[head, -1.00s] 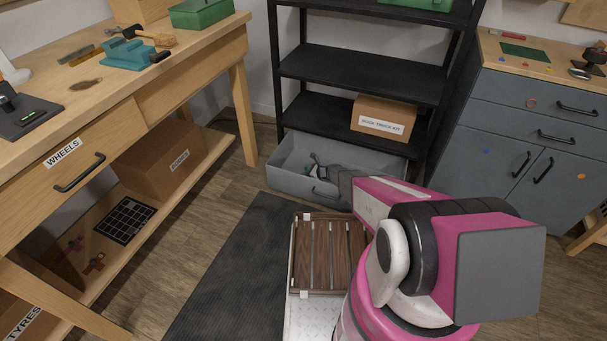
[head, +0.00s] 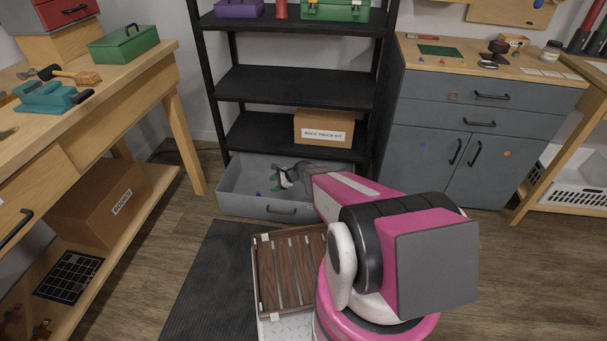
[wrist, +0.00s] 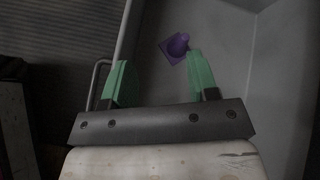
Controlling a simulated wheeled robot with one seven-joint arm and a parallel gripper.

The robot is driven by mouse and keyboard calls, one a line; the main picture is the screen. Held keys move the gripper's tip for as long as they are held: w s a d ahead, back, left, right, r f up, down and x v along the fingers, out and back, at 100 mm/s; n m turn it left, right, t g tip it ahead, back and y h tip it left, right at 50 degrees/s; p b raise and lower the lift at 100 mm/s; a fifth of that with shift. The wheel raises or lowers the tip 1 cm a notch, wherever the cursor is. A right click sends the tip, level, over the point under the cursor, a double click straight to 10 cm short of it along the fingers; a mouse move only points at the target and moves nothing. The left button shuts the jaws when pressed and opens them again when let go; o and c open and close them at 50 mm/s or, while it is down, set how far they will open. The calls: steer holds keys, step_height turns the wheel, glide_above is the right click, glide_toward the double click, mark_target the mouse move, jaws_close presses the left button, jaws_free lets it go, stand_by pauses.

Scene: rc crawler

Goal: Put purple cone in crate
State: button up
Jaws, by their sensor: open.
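The purple cone (wrist: 177,46) lies in the grey open drawer (wrist: 222,25), just beyond and between my fingertips in the wrist view. My gripper (wrist: 158,62) is open, with its green fingers apart and nothing between them. The left finger is near the drawer's front wall and handle; the right finger is close to the cone's right side. In the head view my gripper (head: 283,180) reaches over the drawer (head: 235,195) at the foot of the black shelf. A brown slatted wooden crate (head: 283,272) sits in front of the drawer, partly hidden by my arm.
The black shelf (head: 295,85) stands over the drawer and holds a cardboard box (head: 324,129) on its lower board. A wooden workbench (head: 105,100) is at the left and a grey cabinet (head: 480,130) at the right. A dark mat (head: 205,280) covers floor left of the crate.

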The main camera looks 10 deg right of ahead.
steer(key=s+d+r+n+g+h, duration=0.1)
steer(key=s+d+r+n+h, duration=0.2)
steer(key=s+r, duration=0.5)
steer(key=s+d+r+n+g+h, duration=0.1)
steer(key=s+d+r+n+h, duration=0.3)
steer(key=s+r+n, duration=0.4)
steer(key=s+d+r+n+h, duration=0.3)
steer(key=s+d+r+n, duration=0.2)
steer(key=r, duration=0.8)
steer(key=s+d, duration=0.1)
steer(key=s, duration=0.2)
steer(key=shift+s+r+n+g, duration=0.15)
steer(key=shift+s+n+g, duration=0.25)
